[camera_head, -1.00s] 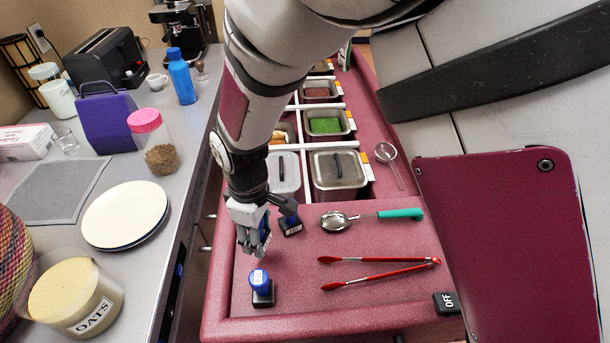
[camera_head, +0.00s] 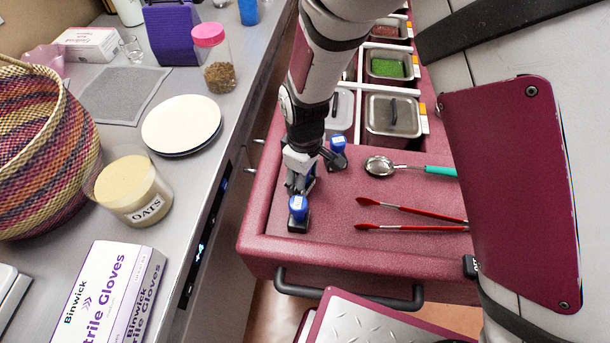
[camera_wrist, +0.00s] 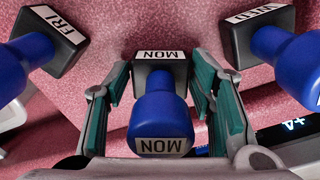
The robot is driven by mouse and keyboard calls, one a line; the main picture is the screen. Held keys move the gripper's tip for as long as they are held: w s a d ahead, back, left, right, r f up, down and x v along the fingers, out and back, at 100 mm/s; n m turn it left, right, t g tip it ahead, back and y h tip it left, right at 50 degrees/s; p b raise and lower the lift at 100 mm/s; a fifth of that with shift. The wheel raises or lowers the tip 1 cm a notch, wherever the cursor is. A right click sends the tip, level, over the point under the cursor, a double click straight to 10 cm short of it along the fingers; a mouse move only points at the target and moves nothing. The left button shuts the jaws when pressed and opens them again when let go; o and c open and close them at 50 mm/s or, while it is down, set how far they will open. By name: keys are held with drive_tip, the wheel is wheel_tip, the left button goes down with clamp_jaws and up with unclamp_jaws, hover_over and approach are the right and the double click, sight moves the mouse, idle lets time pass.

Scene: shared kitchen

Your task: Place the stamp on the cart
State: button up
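In the wrist view a blue-handled stamp labelled MON (camera_wrist: 160,110) stands on the cart top between the fingers of my gripper (camera_wrist: 160,88). The teal finger pads lie either side of it with small gaps. The stamp labelled FRI (camera_wrist: 40,50) is to the left and the stamp labelled WED (camera_wrist: 275,45) to the right. In the head view my gripper (camera_head: 301,187) is low over the near left part of the red cart (camera_head: 370,262). One stamp (camera_head: 298,210) stands nearer the camera and another stamp (camera_head: 337,148) farther back. My fingers mostly hide the MON stamp there.
Red tongs (camera_head: 410,212) and a green-handled spoon (camera_head: 381,167) lie right of the stamps. The left counter holds an oats jar (camera_head: 135,190), a glove box (camera_head: 100,295), a plate (camera_head: 181,124) and a woven basket (camera_head: 35,150).

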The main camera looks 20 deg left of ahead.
drive_tip(key=shift+o, duration=0.3)
wheel_tip(320, 180, up, 13)
drive_tip(key=shift+f+b, duration=0.2)
drive_tip(key=shift+b, duration=0.15)
drive_tip(key=w+d+r+m+t+y, duration=0.1)
drive_tip(key=d+r+m, duration=0.3)
drive_tip(key=d+r, duration=0.5)
drive_tip(key=w+d+r+m+t, duration=0.1)
drive_tip(key=d+r+m, duration=0.4)
drive_tip(key=d, duration=0.6)
drive_tip(key=s+d+r+m+t, duration=0.1)
drive_tip(key=s+d+r+m, duration=0.1)
drive_tip(key=s+d, duration=0.3)
drive_tip(key=s+d+r+m+t+h, duration=0.1)
drive_tip(key=s+d+r+m+t, duration=0.1)
drive_tip(key=s+d+m, duration=0.3)
drive_tip(key=s+d+r, duration=0.1)
drive_tip(key=d, duration=0.3)
drive_tip(key=shift+s+d+r, duration=0.25)
drive_tip(key=shift+d+r, duration=0.05)
drive_tip(key=shift+d, duration=0.05)
drive_tip(key=shift+c, duration=0.6)
